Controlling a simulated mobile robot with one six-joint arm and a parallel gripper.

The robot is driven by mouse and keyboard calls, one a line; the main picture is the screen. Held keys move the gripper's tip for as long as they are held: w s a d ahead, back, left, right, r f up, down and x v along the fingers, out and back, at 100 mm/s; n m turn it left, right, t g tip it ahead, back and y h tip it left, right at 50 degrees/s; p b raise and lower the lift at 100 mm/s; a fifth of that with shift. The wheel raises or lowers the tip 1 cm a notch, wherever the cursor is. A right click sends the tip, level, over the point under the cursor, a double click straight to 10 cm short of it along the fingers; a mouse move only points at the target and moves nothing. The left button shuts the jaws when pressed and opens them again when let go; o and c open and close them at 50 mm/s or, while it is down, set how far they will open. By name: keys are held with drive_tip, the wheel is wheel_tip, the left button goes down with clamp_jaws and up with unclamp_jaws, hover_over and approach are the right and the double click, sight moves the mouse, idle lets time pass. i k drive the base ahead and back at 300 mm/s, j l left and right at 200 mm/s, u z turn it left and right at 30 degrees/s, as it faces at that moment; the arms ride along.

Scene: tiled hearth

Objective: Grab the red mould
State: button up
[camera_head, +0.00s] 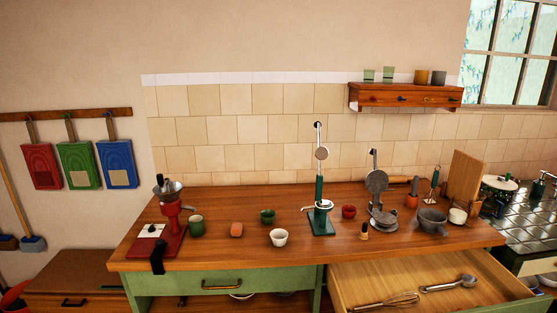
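A small red cup-shaped mould (348,211) stands on the wooden counter (300,250), just right of a green upright press or stand (320,205). A similar small green mould (267,216) stands left of the stand, and a white one (279,238) is nearer the front edge. The red mould looks upright and nothing covers it from this view. My gripper does not show in the head view.
Right of the red mould are a small bottle-like item (364,230), a grey iron press (380,200) and a grey mortar (431,220). A red grinder (172,220), green mug (196,226) and pinkish block (236,229) stand left. An open drawer (470,270) juts out at front right.

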sight(349, 211)
drive_tip(key=z, duration=1.15)
drive_tip(key=i+j, duration=0.45)
drive_tip(key=j, duration=0.25)
drive_tip(key=i+j+z, duration=0.1)
drive_tip(key=i+j, duration=0.35)
drive_tip(key=j, duration=0.3)
drive_tip(key=i+j, duration=0.2)
drive_tip(key=j, duration=0.15)
drive_tip(key=i+j+z, duration=0.1)
drive_tip(key=i+j, duration=0.15)
drive_tip(key=j, duration=0.15)
